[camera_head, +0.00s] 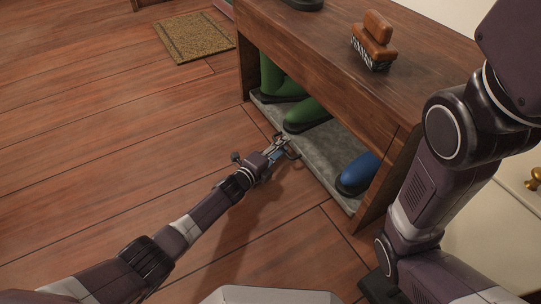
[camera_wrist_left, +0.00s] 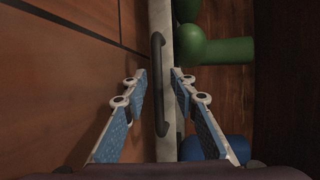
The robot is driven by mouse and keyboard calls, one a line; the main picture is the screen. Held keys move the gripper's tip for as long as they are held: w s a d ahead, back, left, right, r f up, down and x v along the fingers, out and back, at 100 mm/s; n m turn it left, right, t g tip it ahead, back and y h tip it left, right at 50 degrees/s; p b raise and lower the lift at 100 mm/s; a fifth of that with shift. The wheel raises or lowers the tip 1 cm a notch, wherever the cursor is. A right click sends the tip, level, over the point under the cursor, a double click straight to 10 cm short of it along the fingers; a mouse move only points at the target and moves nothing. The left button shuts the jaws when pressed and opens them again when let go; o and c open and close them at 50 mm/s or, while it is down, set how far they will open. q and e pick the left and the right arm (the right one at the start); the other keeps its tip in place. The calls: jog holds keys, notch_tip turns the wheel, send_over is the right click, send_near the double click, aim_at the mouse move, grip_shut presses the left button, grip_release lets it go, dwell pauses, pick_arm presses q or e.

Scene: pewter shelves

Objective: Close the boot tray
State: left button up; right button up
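The boot tray (camera_head: 322,152) is a flat grey slab under the wooden bench. Green boots (camera_head: 305,116) and a blue boot (camera_head: 358,174) rest on it. Its dark bar handle (camera_wrist_left: 159,84) is on its front edge, and the tray's pale edge (camera_wrist_left: 164,30) runs beside it in the left wrist view. My left gripper (camera_head: 280,143) is low at the tray's front, by the handle. In the left wrist view its fingers (camera_wrist_left: 159,74) are apart, with the handle between them in the picture; contact cannot be told. My right gripper is out of view.
The wooden bench (camera_head: 320,62) stands over the tray, with a shoe brush (camera_head: 373,45) on top. A doormat (camera_head: 195,37) lies on the floor at the back. A pale cabinet with a brass knob (camera_head: 535,178) is at the right. The wooden floor (camera_head: 110,130) at left is clear.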

pick_arm(q)
jog(key=v, duration=1.1)
jog(key=shift+s+a, duration=0.15)
jog(key=shift+a, duration=0.05)
